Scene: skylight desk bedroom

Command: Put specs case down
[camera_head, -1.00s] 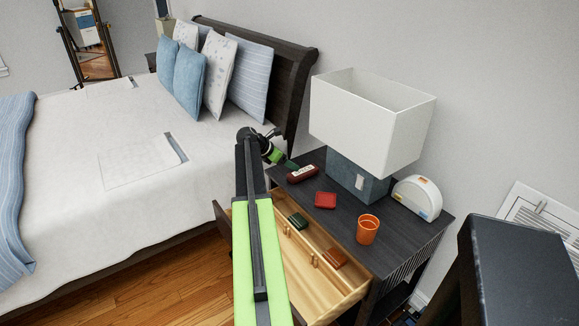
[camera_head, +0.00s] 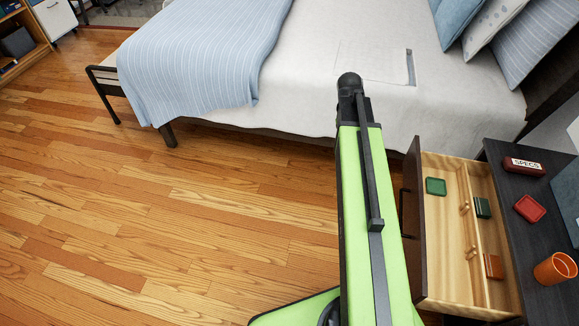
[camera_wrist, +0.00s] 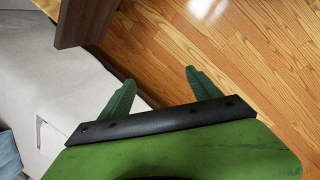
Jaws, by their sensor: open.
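The specs case (camera_head: 523,166) is a dark red case with a white "SPECS" label. In the head view it lies on the dark nightstand (camera_head: 545,215), near its edge by the bed. My gripper shows in the wrist view (camera_wrist: 160,90), with its two green fingers spread wide and nothing between them. It is away from the case, over toward the bed and floor. In the head view my arm hides the gripper.
The nightstand drawer (camera_head: 447,283) is pulled out. It holds a green square item (camera_head: 435,186), a dark green item (camera_head: 482,207) and an orange-brown item (camera_head: 493,265). A red item (camera_head: 529,208) and an orange cup (camera_head: 554,268) stand near the case. Wooden floor (camera_head: 180,220) is clear at left.

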